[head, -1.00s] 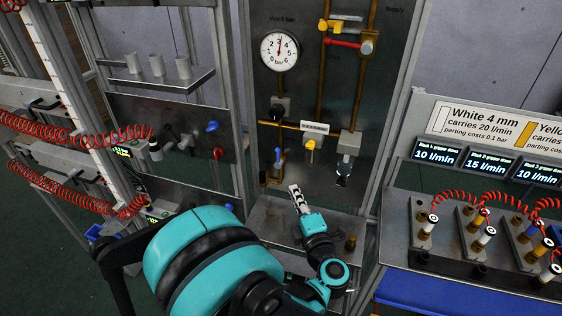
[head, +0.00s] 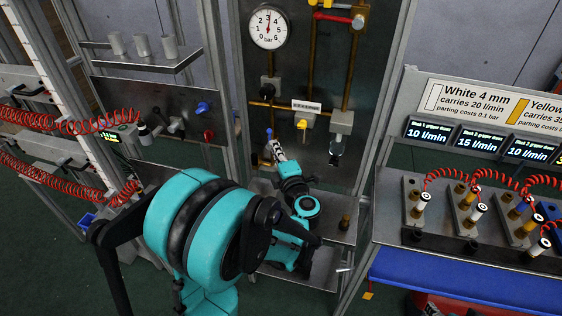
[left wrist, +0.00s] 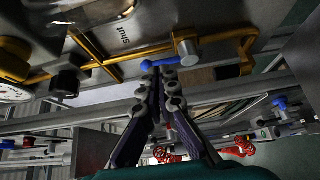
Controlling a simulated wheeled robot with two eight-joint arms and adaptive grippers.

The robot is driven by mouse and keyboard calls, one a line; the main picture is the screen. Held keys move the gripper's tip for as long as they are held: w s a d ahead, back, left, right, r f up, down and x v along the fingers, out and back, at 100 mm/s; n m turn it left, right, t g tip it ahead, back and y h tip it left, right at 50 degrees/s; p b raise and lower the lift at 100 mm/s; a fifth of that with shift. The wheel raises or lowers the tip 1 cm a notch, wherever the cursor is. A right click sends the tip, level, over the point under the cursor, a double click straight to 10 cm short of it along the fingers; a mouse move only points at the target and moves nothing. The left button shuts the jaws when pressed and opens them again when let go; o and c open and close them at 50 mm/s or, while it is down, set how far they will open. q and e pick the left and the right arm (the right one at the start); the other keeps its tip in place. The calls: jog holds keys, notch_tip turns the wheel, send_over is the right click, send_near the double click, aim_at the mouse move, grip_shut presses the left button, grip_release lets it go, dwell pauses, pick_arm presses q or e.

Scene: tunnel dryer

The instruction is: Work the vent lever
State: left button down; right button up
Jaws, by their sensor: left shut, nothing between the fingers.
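A small blue lever (head: 268,148) sits low on the left brass pipe of the grey panel, its label unreadable. In the left wrist view the blue lever (left wrist: 160,64) lies across a grey round valve body (left wrist: 188,52) on the pipe. My left gripper (head: 274,143) is shut and empty, fingers pointing up at the panel. In the left wrist view its fingertips (left wrist: 161,68) are together right at the blue lever; I cannot tell whether they touch. The gripper partly hides the lever in the head view. My right gripper is not in view.
A pressure gauge (head: 268,27) sits above. A yellow valve handle (head: 302,124) and a grey fitting (head: 341,122) are to the right. A shelf with cups (head: 150,62) stands at left, and a hose station (head: 470,215) at right. A ledge (head: 330,228) lies below the panel.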

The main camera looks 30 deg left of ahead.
aim_at(270, 138)
pick_arm(q)
jog(key=shift+x, duration=1.3)
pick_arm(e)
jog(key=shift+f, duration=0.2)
pick_arm(q)
jog(key=shift+s+a+r+n+g+h+p, duration=0.15)
jog(key=shift+a+r+n+g+h+p, duration=0.15)
jog(key=shift+n+h+p, duration=0.4)
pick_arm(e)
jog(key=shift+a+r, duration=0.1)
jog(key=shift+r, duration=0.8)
